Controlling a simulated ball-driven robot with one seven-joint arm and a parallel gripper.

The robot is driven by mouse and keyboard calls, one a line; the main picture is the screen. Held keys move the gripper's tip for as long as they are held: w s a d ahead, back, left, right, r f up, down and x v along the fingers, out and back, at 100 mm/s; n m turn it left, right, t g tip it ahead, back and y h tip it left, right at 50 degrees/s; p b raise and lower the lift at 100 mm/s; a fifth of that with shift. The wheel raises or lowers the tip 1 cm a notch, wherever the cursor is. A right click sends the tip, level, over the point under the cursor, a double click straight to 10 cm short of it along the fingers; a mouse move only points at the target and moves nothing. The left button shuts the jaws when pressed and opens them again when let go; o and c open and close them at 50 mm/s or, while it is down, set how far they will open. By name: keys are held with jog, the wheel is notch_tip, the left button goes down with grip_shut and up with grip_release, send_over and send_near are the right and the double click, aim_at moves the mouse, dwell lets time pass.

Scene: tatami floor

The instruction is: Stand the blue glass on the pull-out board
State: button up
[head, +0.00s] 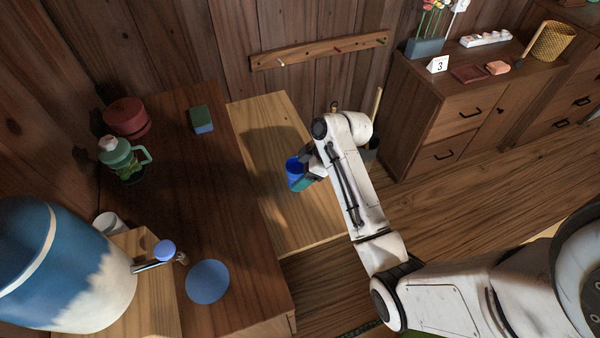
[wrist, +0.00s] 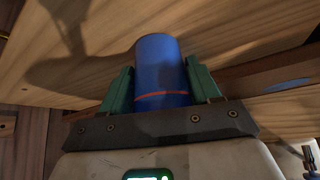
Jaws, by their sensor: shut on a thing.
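The blue glass (head: 294,170) is in my gripper (head: 304,180), over the pale pull-out board (head: 270,115) in the head view. In the wrist view the blue glass (wrist: 161,68), with an orange line around it, sits between the two green fingers of my gripper (wrist: 160,85), which are shut on it. The board (wrist: 230,25) fills much of the background there. I cannot tell whether the glass touches the board. My arm hides part of the board's right side in the head view.
A dark wooden counter (head: 190,160) is left of the board, with a green teapot (head: 118,157), a red pot (head: 127,117), a green-blue block (head: 201,119) and a blue disc (head: 207,282). A peg rail (head: 320,50) hangs behind. A cabinet (head: 450,110) stands right. The board's front part is bare.

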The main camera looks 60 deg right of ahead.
jog(key=shift+f, duration=0.15)
jog(key=o, duration=1.1)
jog(key=shift+r, duration=0.25)
jog(key=v, duration=1.2)
jog(key=s+a+f+m+g, duration=0.1)
jog(key=s+a+f, duration=0.1)
jog(key=a, duration=0.2)
jog(key=s+a+f+m+g+h, duration=0.1)
jog(key=a+f, duration=0.2)
jog(key=a, duration=0.1)
jog(key=s+a+f+m, duration=0.1)
jog(key=s+a+f, duration=0.1)
jog(key=a, duration=0.2)
jog(key=shift+s+f+m+g+p, duration=0.35)
jog(key=shift+m+g, duration=0.05)
jog(key=s+a+m+h, duration=0.1)
jog(key=s+a, duration=0.1)
jog(key=s, duration=0.1)
jog(key=s+a+f+m+g+h, duration=0.1)
jog(key=s, duration=0.1)
jog(key=s+a+m, duration=0.1)
jog(key=s+a, duration=0.1)
jog(key=s, duration=0.1)
jog(key=shift+s+a+f+g+h, duration=0.3)
jog(key=shift+s+f+h, duration=0.05)
jog(key=shift+f+h, duration=0.05)
